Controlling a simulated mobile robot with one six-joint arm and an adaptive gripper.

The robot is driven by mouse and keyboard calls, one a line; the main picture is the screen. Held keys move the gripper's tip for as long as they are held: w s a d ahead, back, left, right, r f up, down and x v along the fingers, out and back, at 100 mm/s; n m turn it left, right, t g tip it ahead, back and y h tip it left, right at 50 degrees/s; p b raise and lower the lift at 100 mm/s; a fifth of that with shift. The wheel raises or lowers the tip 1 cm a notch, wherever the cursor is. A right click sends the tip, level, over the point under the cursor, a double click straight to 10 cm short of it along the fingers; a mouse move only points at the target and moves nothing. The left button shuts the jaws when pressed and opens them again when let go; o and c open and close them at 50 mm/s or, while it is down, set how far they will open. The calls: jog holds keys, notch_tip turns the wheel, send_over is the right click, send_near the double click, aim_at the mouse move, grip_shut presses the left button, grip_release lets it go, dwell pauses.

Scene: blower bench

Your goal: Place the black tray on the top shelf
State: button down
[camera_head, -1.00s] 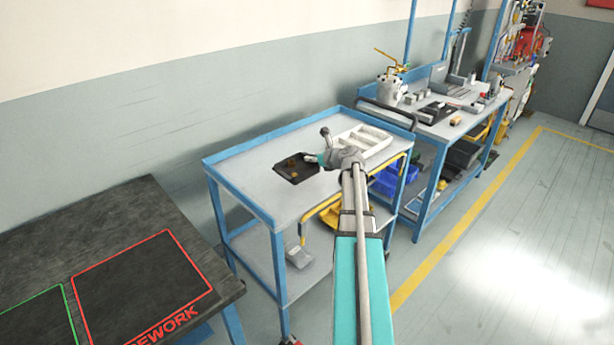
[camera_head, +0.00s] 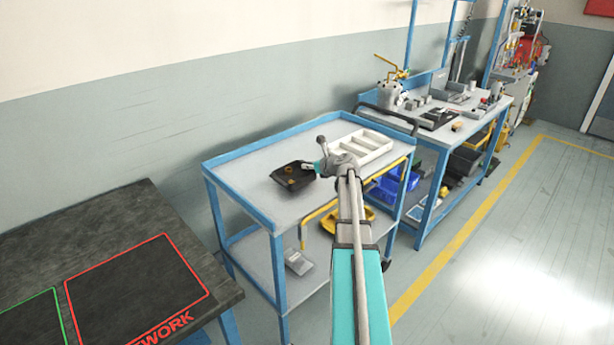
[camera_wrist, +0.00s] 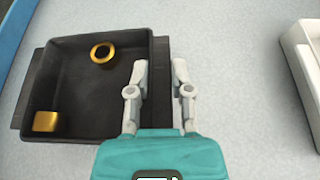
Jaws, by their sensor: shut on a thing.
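The black tray (camera_head: 301,179) is at the top shelf (camera_head: 245,170) of the blue-framed cart. In the wrist view the tray (camera_wrist: 90,98) holds a brass ring (camera_wrist: 102,52) and a small gold block (camera_wrist: 46,121). My gripper (camera_head: 313,168) is at the tray's right side. In the wrist view my gripper (camera_wrist: 160,68) has its two fingers on either side of the tray's right-hand lip, shut on it. The tray looks slightly raised and tilted, but its underside is hidden.
A white compartment tray (camera_head: 363,146) stands right of the black tray on the same surface. The cart's lower shelf (camera_head: 265,262) carries a grey item (camera_head: 298,262) and a yellow bin (camera_head: 350,220). A dark table (camera_head: 130,285) is at front left. A cluttered workbench (camera_head: 440,118) is behind right.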

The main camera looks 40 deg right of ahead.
jog(key=shift+f+b, duration=1.15)
jog(key=shift+f, duration=0.3)
jog(key=c, duration=0.5)
grip_release()
jog(key=shift+c, duration=0.2)
jog(key=shift+s+r, duration=0.1)
jog(key=shift+s, duration=0.1)
jog(key=p+v, duration=0.4)
jog(key=v, duration=0.6)
jog(key=shift+s+r, duration=0.25)
jog(key=shift+s, duration=0.05)
jog(key=shift+s+r+p, duration=0.15)
jog(key=shift+s+p, duration=0.2)
jog(key=shift+s, duration=0.1)
